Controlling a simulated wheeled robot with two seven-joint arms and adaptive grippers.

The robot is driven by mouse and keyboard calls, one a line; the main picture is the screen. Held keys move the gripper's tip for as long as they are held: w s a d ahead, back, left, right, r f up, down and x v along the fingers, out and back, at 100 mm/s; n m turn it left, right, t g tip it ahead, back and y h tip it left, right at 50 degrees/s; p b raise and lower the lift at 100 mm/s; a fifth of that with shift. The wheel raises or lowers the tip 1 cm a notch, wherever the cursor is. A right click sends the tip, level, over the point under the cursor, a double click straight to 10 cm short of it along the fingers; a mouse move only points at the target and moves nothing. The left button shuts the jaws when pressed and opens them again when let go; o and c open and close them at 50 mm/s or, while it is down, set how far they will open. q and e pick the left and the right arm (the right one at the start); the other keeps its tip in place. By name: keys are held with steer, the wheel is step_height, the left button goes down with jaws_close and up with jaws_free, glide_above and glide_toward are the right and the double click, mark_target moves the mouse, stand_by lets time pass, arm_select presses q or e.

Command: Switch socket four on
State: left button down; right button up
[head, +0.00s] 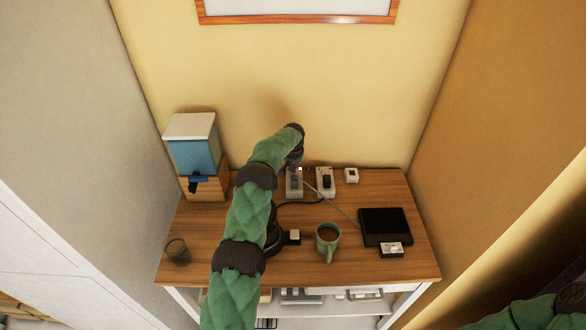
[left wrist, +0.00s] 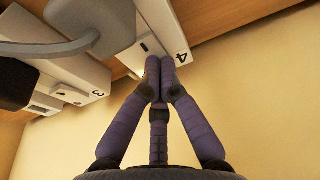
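Socket four (left wrist: 170,32) is a white block marked "4" in the left wrist view, with a grey plug (left wrist: 104,22) and cable beside its marked face. In the head view I take it as the left white block (head: 294,192) by the back wall. My left gripper (left wrist: 160,62) has its fingertips together with nothing between them. The tips lie over the wall-side end of socket four; I cannot tell whether they touch it. They hide part of that end. In the head view my left gripper (head: 295,164) reaches down behind the arm. My right gripper is not in view.
Socket three (left wrist: 75,88) stands beside socket four, with a black plug (head: 327,181) in the head view. Another small white block (head: 351,175) is to its right. A mug (head: 327,240), black box (head: 385,226), glass (head: 177,252) and blue-and-white dispenser (head: 194,155) stand on the wooden top (head: 215,222).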

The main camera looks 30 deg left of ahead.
arm_select(q)
steer(key=shift+r, duration=0.15)
steer(key=shift+r, duration=0.3)
steer(key=p+v, duration=0.1)
steer(key=v, duration=0.3)
steer(key=shift+w, duration=0.1)
steer(key=s+d+r, duration=0.2)
steer(key=s+r, duration=0.1)
steer(key=r, duration=0.5)
steer(key=shift+s, duration=0.4)
steer(key=shift+d, duration=0.1)
